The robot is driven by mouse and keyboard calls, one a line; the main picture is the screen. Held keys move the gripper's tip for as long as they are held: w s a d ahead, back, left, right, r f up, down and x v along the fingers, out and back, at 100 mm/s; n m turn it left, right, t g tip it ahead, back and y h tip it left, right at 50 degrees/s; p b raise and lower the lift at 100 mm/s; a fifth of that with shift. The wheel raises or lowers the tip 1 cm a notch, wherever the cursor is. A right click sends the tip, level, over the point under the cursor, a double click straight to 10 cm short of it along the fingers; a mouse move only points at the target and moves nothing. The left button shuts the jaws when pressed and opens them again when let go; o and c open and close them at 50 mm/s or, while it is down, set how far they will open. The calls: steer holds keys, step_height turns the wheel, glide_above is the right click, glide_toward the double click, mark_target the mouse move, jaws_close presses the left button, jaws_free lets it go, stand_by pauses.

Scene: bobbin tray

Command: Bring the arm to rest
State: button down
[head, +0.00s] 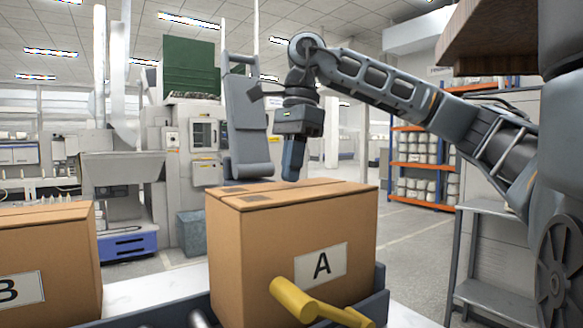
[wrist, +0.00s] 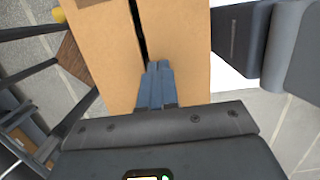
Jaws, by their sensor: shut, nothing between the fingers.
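My gripper (head: 292,172) points down above the rear part of the closed cardboard box labelled A (head: 245,262) in the head view. Its fingers are together with nothing between them. In the wrist view my shut gripper (wrist: 158,68) shows over the box top (wrist: 185,45), along a dark seam between the flaps. I cannot tell whether the fingertips touch the box. My arm reaches in from the right, bent at the elbow.
A second box labelled B (head: 45,255) stands at the left. A yellow handle (head: 300,302) is in front of box A. A grey metal rack (head: 490,210) stands at right, shelves (head: 410,165) and machines (head: 200,140) behind. Open floor (head: 400,240) shows right of box A.

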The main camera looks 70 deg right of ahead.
step_height(320, 180, up, 7)
steer(key=d, duration=0.1)
steer(key=shift+s+p, duration=0.4)
steer(key=shift+p, duration=0.05)
